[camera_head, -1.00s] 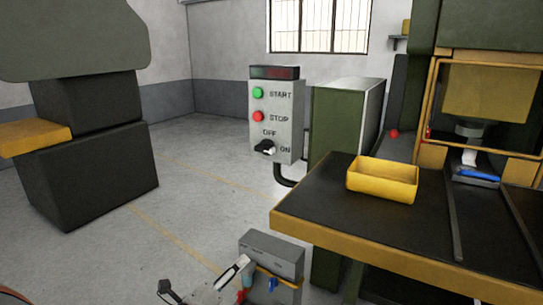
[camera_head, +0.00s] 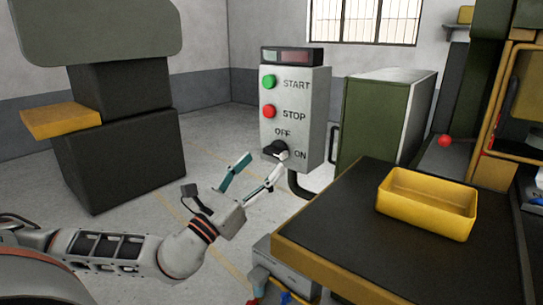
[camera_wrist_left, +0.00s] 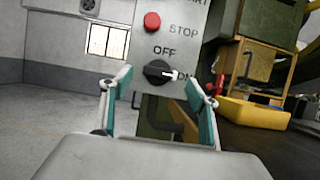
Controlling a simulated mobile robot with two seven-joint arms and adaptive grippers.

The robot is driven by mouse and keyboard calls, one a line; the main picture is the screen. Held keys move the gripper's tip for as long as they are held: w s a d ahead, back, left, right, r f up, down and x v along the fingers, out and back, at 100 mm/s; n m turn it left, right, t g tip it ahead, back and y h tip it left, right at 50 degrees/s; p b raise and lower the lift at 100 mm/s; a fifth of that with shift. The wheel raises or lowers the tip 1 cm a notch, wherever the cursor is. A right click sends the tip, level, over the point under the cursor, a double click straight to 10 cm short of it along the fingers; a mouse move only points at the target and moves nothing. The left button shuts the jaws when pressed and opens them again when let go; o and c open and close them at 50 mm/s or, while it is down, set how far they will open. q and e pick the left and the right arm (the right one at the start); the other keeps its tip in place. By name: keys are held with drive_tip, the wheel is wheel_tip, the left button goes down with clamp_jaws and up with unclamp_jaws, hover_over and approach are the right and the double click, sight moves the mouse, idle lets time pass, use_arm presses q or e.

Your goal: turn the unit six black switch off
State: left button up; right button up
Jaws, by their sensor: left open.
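In the left wrist view the knob (camera_wrist_left: 158,73) sits beyond and between my fingertips, with the pointer to the right toward ON. My left gripper (camera_head: 258,170) is open and empty, in front of and below the knob, apart from it. Its two teal-padded fingers (camera_wrist_left: 161,92) frame the knob in the left wrist view. My right gripper is not in view.
Above the switch are a red STOP button (camera_head: 269,112) and a green START button (camera_head: 269,82). A black table with a yellow edge (camera_head: 330,240) stands at the right, bearing a yellow bin (camera_head: 425,208). A green cabinet (camera_head: 375,125) is behind. The floor left of the box is clear.

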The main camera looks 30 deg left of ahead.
sight(272, 154)
use_arm(q)
drive_tip(key=shift+x, duration=2.35)
drive_tip(key=shift+f, duration=0.1)
drive_tip(key=shift+c, duration=0.2)
drive_tip(key=c, duration=1)
